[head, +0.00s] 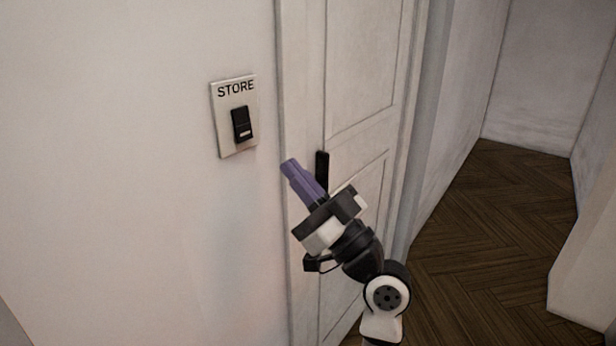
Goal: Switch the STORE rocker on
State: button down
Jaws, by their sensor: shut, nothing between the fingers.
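The STORE rocker (241,125) is a black switch with a light mark on its lower half. It sits in a pale wall plate (228,138) with STORE printed at the top. Which way the rocker is tipped is hard to tell. My gripper (288,165) has purple fingers that are shut with nothing between them. Its tips point up and left, to the right of the plate and a little lower in the picture. They appear apart from the rocker.
A white panelled door (362,80) in a frame stands right of the plate. Its dark handle (322,168) shows just behind my gripper. A wood floor (480,225) runs along a passage at the right. The wall left of the plate is bare.

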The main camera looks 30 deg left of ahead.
aim_at(244, 133)
jog(key=a+r+p, duration=0.1)
jog(key=a, duration=0.1)
jog(key=a+r+p, duration=0.1)
jog(key=a, duration=0.1)
jog(key=a+p, duration=0.1)
jog(key=a, duration=0.1)
jog(key=shift+w+a+r, duration=0.25)
jog(key=shift+a+r, duration=0.15)
jog(key=shift+a+f, duration=0.2)
jog(key=shift+a, duration=0.3)
jog(key=shift+f, duration=0.1)
jog(key=shift+a+f+b, duration=0.2)
jog(key=shift+f+b, duration=0.1)
jog(key=shift+b, duration=0.95)
jog(key=shift+w+a+r+y, duration=0.1)
jog(key=shift+w+r+y, duration=0.05)
jog(key=shift+r+y, duration=0.15)
